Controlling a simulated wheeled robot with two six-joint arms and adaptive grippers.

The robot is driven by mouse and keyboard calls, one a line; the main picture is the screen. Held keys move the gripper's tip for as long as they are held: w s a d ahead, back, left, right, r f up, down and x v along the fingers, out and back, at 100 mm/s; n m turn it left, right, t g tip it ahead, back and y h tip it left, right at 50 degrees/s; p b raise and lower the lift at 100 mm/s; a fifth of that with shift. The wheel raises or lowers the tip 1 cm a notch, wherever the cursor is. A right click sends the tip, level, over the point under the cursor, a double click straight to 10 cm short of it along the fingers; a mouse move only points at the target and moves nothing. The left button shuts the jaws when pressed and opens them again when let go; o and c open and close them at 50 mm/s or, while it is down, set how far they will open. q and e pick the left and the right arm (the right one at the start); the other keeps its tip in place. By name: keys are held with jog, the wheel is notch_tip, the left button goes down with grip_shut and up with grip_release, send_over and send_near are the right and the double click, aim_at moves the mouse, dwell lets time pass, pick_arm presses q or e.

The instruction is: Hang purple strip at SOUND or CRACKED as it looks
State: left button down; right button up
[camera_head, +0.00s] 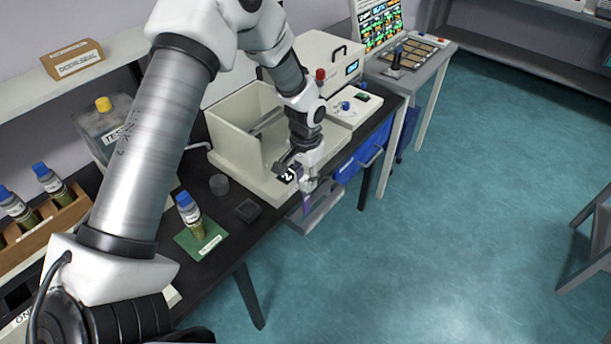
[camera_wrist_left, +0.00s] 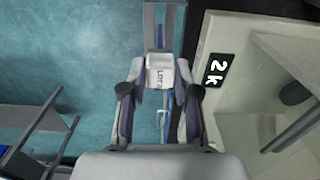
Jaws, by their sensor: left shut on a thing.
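The purple strip (camera_head: 306,204) hangs below my left gripper (camera_head: 307,184) in the head view, in front of the cream open-topped machine (camera_head: 228,112) and beyond the bench edge. My left gripper is shut on it. In the left wrist view, a white tab (camera_wrist_left: 160,72) with "LOT" lettering sits between the fingertips of the left gripper (camera_wrist_left: 158,90). Whether the strip is cracked is too small to tell. I cannot read any SOUND or CRACKED sign. My right gripper is not in view.
A blue-capped bottle (camera_head: 190,214) stands on a green mat (camera_head: 211,246). A blue drawer (camera_head: 361,158) is right of the machine. Open floor (camera_head: 440,220) lies right.

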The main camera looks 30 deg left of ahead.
aim_at(306, 189)
pick_arm(q)
jog(key=shift+f+b, duration=2.65)
jog(key=shift+f, duration=2.5)
jog(key=c, duration=0.8)
grip_release()
jog(key=shift+o, duration=0.2)
notch_tip(306, 189, up, 6)
jog(key=p, duration=0.5)
jog(key=shift+r+p, duration=0.1)
jog(key=shift+p, duration=0.25)
